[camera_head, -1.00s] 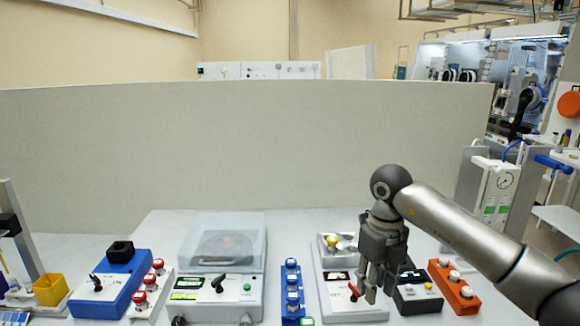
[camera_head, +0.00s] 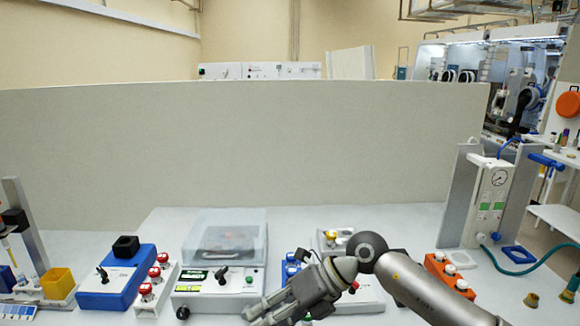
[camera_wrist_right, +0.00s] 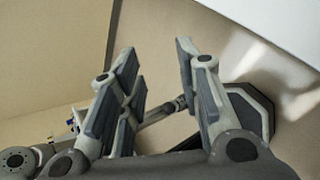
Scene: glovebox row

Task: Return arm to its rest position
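My right arm comes in from the lower right in the head view. Its gripper (camera_head: 262,312) points to the lower left, low over the front of the bench. In the right wrist view the gripper's fingers (camera_wrist_right: 158,58) stand apart with nothing between them. Behind the fingertips is a plain beige surface. The gripper and wrist hide parts of the blue rack (camera_head: 290,268) and the white device (camera_head: 328,236) behind them. My left gripper is in neither view.
An orange rack (camera_head: 438,266) is close behind the forearm. A pump stand (camera_head: 488,195) stands at right. A tall grey panel (camera_head: 250,150) closes the back.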

